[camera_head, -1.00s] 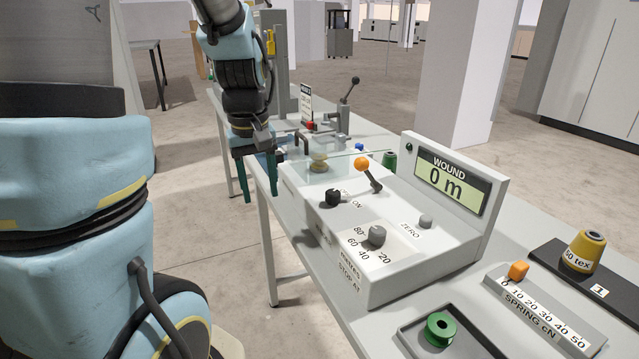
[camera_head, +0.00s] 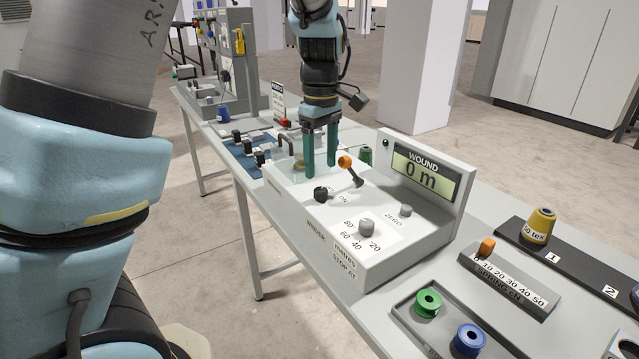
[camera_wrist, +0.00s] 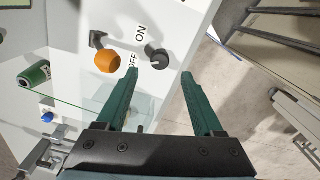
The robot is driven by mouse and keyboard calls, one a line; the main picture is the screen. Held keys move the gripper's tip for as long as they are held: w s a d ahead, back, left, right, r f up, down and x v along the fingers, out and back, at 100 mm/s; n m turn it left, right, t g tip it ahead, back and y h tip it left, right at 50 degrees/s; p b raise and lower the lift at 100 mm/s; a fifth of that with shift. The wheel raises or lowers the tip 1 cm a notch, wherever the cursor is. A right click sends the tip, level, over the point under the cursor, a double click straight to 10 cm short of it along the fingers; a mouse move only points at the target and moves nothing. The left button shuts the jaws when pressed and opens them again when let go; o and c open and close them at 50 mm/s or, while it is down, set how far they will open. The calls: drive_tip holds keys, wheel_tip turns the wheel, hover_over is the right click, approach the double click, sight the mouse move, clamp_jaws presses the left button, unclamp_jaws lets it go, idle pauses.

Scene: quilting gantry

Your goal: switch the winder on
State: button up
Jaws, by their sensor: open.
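The winder (camera_head: 352,262) is a pale console on the table, with a display (camera_head: 424,176) reading WOUND 0 m. A black knob (camera_head: 321,194) sits on its top beside the ON lettering; the wrist view shows this black knob (camera_wrist: 157,58) next to the word OFF. An orange-balled lever (camera_head: 345,162) stands on the display side of the lettering, and its orange ball (camera_wrist: 108,62) also shows in the wrist view. My gripper (camera_head: 321,171) is open and empty, fingers pointing down behind the black knob. In the wrist view the knob lies just beyond and between the fingertips (camera_wrist: 160,73).
A clear panel (camera_wrist: 110,115) stands close to my fingers. A grey dial (camera_head: 367,227) and ZERO button (camera_head: 405,210) are on the console. Open floor lies left of the table.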

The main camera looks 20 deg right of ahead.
sight(321, 189)
drive_tip(key=shift+f+p, duration=0.45)
drive_tip(key=shift+f, duration=2.75)
clamp_jaws()
